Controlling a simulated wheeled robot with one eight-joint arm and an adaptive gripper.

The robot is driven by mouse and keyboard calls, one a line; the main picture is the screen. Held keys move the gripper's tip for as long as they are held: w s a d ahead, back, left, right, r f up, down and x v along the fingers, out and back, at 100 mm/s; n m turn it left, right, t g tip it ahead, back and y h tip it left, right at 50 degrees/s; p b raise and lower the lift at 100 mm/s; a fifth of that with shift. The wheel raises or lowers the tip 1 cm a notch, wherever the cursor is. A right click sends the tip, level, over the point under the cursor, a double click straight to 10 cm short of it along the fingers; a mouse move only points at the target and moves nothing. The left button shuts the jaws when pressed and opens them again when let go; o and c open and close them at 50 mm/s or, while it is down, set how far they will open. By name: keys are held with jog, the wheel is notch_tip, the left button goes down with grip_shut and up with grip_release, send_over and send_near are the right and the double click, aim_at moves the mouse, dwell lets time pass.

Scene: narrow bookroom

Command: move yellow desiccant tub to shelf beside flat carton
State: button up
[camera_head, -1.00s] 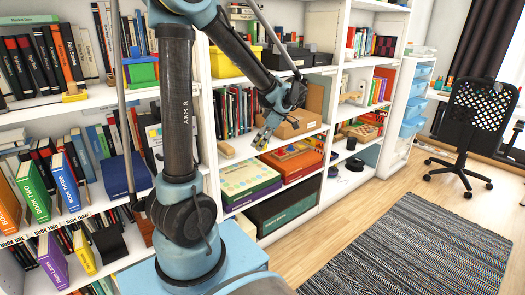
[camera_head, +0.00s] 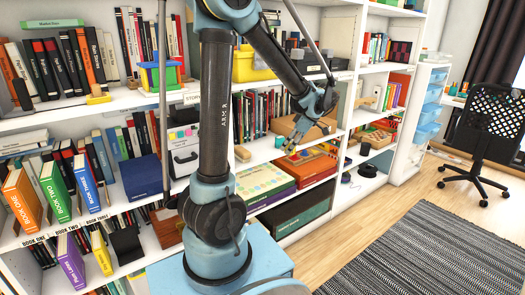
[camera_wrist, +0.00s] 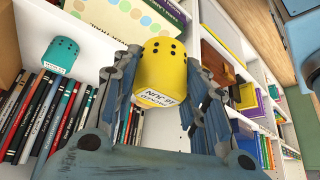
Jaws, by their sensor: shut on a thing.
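The yellow desiccant tub (camera_wrist: 162,72), with dark holes in its end and a white label, is held between the two fingers of my gripper (camera_wrist: 165,95) in the wrist view. In the head view my gripper (camera_head: 291,149) is small, in front of the middle shelf, and the tub is hard to make out there. A flat brown carton (camera_head: 306,126) lies on that shelf just behind and above my gripper in the picture. A teal tub (camera_wrist: 60,54) with similar holes stands by a row of books in the wrist view.
Board-game boxes (camera_head: 258,182) fill the shelf below, with an orange-red box (camera_head: 308,168) beside them. A row of upright books (camera_head: 262,112) stands left of the carton. A chair (camera_head: 487,130) and a striped rug (camera_head: 420,240) are at the right, with clear floor between.

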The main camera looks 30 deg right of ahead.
jog(key=w, duration=0.6)
jog(key=w+a+f, duration=0.1)
jog(key=w, duration=0.4)
jog(key=w+f, duration=0.1)
jog(key=w, duration=0.5)
jog(key=shift+w+a+f, duration=0.15)
jog(key=shift+w+a, duration=0.05)
jog(key=shift+w, duration=0.15)
jog(key=shift+w+f, duration=0.15)
jog(key=shift+f, duration=2.2)
jog(key=o, duration=1.1)
jog(key=shift+f, duration=0.1)
jog(key=shift+c, duration=0.2)
jog(key=v, duration=1.2)
